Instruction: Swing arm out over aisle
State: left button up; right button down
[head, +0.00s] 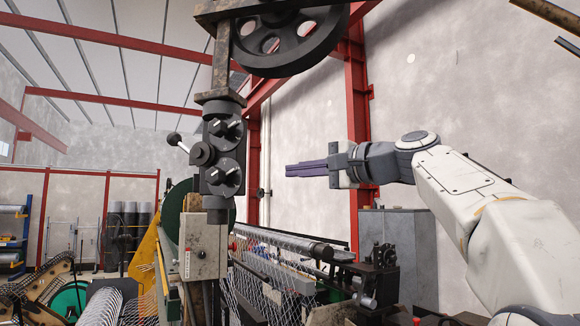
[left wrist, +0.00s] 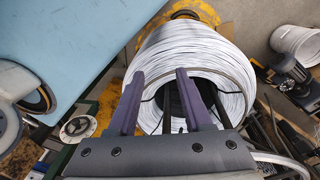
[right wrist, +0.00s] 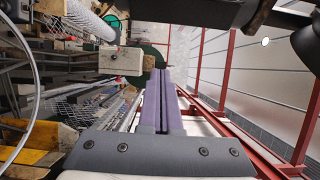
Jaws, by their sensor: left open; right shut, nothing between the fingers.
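My right gripper (head: 288,170) is raised at mid-height in the head view, pointing left, with its purple fingers together and empty. In the right wrist view its fingers (right wrist: 160,74) lie side by side with nothing between them. My left gripper (left wrist: 160,75) shows only in the left wrist view, with its fingers apart and a large coil of pale wire (left wrist: 228,52) beyond them. I cannot tell how far the coil is from the fingertips. In the head view a dark vertical post with knobs (head: 223,150) stands left of the right gripper, visibly apart from it in the picture.
A large black wheel (head: 325,50) hangs overhead. Below the right gripper is a machine with wire mesh (head: 255,288) and a roller (head: 290,243). A grey cabinet (head: 402,225) stands under the right arm. Red steel posts (head: 357,110) line the wall. Open air surrounds the right fingers.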

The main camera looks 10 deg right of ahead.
jog(key=w+a+p, duration=0.2)
jog(key=a+p, duration=0.2)
jog(key=a, duration=0.3)
jog(key=shift+w, duration=0.15)
jog(key=shift+a, duration=0.1)
